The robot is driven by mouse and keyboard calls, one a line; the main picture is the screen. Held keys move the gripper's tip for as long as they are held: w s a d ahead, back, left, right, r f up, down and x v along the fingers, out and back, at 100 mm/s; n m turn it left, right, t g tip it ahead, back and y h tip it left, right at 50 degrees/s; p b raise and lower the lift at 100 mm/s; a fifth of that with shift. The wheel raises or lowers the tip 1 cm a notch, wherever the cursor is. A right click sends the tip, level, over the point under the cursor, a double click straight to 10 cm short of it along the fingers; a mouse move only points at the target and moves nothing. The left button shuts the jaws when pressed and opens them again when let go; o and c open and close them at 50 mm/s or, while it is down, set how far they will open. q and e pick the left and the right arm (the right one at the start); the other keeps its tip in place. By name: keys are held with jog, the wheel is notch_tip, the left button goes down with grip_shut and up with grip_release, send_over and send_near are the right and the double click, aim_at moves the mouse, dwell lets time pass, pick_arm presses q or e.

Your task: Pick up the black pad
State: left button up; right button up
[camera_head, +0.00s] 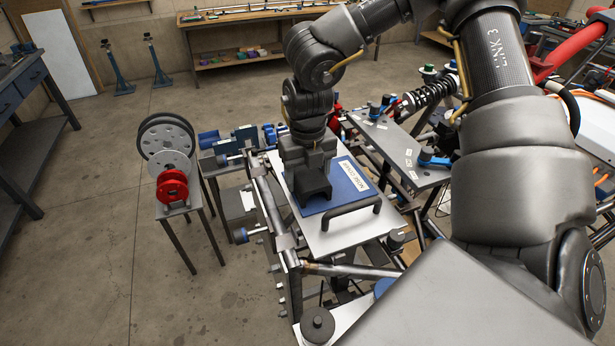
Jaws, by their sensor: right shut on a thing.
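My right gripper (309,168) points down over a blue mat (346,180) with a white label, on a light grey plate. It is shut on a dark block at its tips, which I take to be the black pad (314,189). The gripper's dark body hides much of the block, and I cannot tell whether it touches the mat. My left gripper is not in view.
The tube chassis (272,208) runs along the plate's left side. A stand with discs (171,168) is at left. A grey table with parts (400,148) is at right. Open floor lies left.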

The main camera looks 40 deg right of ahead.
aim_at(307, 171)
jog(key=shift+r, duration=0.15)
jog(key=shift+c, duration=0.2)
jog(key=shift+w+r, duration=0.1)
jog(key=shift+r, duration=0.1)
notch_tip(307, 171, up, 2)
jog(key=shift+r+b, duration=0.2)
jog(key=shift+b, duration=0.3)
jog(key=d+r, duration=0.1)
jog(key=r, duration=0.1)
jog(key=w+d+r+b, duration=0.1)
jog(key=d, duration=0.1)
jog(key=w+d+r+b, duration=0.1)
jog(key=r, duration=0.1)
jog(key=shift+w+d+r, duration=0.1)
jog(key=shift+d+r, duration=0.05)
jog(key=shift+r, duration=0.2)
jog(key=w+d+r, duration=0.4)
jog(key=d, duration=0.4)
jog(key=shift+r, duration=0.15)
jog(key=shift+w, duration=0.15)
